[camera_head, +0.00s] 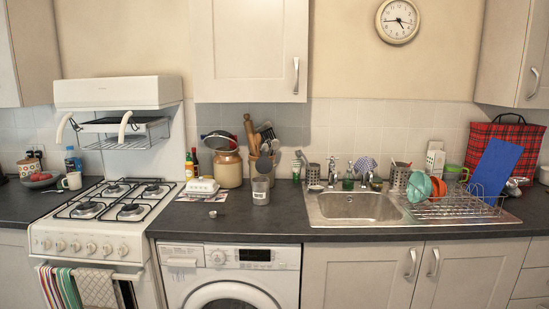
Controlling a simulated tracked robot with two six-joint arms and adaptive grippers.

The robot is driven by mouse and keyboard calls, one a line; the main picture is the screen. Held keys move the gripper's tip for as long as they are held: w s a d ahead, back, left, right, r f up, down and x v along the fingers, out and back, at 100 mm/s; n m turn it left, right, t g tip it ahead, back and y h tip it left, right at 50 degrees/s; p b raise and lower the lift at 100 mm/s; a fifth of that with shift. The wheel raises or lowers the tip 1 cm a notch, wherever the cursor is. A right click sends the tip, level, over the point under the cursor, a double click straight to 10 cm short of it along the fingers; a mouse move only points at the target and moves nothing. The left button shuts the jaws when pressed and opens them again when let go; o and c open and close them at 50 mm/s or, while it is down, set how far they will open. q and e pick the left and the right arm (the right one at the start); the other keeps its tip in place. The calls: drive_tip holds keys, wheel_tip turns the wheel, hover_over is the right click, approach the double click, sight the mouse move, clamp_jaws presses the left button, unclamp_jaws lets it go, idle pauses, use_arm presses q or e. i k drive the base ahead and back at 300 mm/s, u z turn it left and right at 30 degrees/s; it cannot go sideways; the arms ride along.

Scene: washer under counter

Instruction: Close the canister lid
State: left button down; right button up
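A small grey canister (261,191) with a pale label stands upright on the dark counter above the washer. A dark round lid (264,164) shows tilted up just behind and above its rim, so the canister appears open. Whether the lid is hinged to it is too small to tell. A larger brown-and-cream jar (228,172) stands behind it to the left, with a dark, red-edged round piece tilted at its top. Neither of my grippers is in view.
A white butter dish (202,186) and a small metal cup (213,214) are left of the canister. A utensil pot (276,171) stands close behind it. The sink (355,207) is to the right, the gas hob (116,200) to the left.

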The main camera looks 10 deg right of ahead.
sight(263, 165)
drive_tip(key=z, duration=0.95)
drive_tip(key=i, duration=0.95)
drive_tip(key=z, duration=0.1)
